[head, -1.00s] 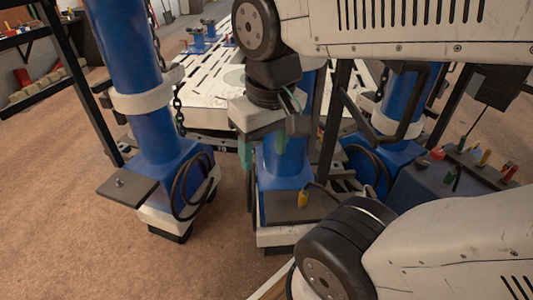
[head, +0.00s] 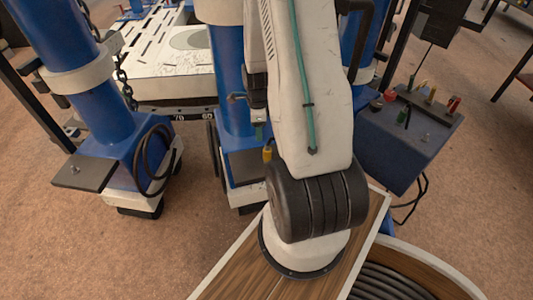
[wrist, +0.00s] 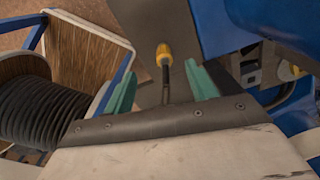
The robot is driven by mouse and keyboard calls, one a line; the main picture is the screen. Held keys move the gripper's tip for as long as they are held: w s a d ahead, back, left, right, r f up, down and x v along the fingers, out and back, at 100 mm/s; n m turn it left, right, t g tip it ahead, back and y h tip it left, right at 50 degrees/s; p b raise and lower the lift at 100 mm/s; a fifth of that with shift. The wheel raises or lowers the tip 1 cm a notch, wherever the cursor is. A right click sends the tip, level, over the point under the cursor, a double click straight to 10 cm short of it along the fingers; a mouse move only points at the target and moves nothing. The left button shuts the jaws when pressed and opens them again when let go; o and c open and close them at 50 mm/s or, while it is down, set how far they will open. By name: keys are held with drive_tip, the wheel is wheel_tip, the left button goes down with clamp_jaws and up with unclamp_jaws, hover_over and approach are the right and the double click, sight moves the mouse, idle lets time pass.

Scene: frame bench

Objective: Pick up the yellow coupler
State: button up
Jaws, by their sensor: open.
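The yellow coupler (wrist: 164,54) shows in the wrist view, with a dark stem or cable running from it towards my gripper's base. It lies over a grey plate (wrist: 150,25). My gripper (wrist: 160,70) is open, its two green fingers on either side of the stem. The coupler appears just beyond the fingertips, between their lines; I cannot tell whether anything touches. In the head view the yellow coupler (head: 267,154) shows at the edge of my arm, by the middle blue column (head: 229,85).
A blue box (head: 405,140) at the right bears several coloured connectors, one yellow. Another blue column (head: 85,80) with a looped black cable stands at the left. A white slotted table (head: 160,75) is behind. A black cable reel (wrist: 45,110) is left in the wrist view.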

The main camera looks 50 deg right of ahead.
sight(267, 149)
drive_tip(key=f+m, duration=0.1)
drive_tip(key=f, duration=0.1)
drive_tip(key=s+d+f+m, duration=0.2)
drive_tip(key=f, duration=0.1)
drive_tip(key=shift+s+d+f, duration=0.1)
drive_tip(key=shift+f, duration=0.25)
wheel_tip(267, 149, down, 8)
drive_tip(key=shift+d+r, duration=0.1)
drive_tip(key=c, duration=1.2)
